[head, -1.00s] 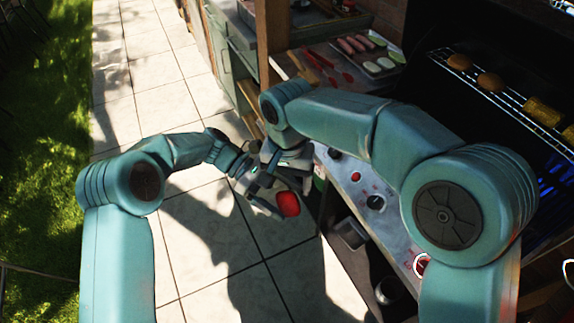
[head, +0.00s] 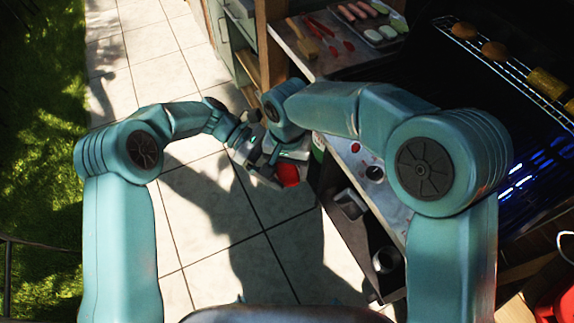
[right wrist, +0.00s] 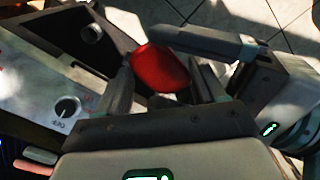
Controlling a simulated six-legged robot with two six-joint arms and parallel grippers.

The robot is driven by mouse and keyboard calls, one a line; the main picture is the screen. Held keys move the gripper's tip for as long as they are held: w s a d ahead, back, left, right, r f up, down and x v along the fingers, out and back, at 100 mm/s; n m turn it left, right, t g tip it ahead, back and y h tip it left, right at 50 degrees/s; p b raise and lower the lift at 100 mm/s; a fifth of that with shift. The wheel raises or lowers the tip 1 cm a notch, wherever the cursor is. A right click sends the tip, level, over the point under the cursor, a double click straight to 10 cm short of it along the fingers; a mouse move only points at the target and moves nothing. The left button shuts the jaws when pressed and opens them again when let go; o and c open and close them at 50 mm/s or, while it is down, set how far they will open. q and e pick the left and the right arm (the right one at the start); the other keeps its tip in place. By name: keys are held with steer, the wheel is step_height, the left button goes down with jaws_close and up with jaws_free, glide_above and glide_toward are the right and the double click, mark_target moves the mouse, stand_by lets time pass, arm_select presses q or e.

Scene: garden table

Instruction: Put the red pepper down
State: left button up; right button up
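The red pepper (head: 288,174) is held in the air at my two grippers, beside the grill's front panel. In the right wrist view the pepper (right wrist: 160,70) lies between the tips of my right gripper (right wrist: 163,85), one finger on each side. I cannot tell whether both fingers press on it. My left gripper (head: 268,172) reaches in from the left, and one dark finger lies along the pepper's far side in the right wrist view. Its other finger is mostly hidden, but it appears shut on the pepper. In the head view, my right gripper (head: 290,152) is partly hidden by its arm.
A side table (head: 318,62) at the back holds a tray (head: 378,38) of food, several red peppers and wooden tools. The grill (head: 470,100) with food on its rack stands at the right. An open bin (head: 348,206) hangs below its panel. Paved floor (head: 220,225) is clear below.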

arm_select(q)
steer(key=shift+o, duration=1.1)
arm_select(e)
steer(key=shift+a, duration=0.15)
steer(key=c, duration=0.4)
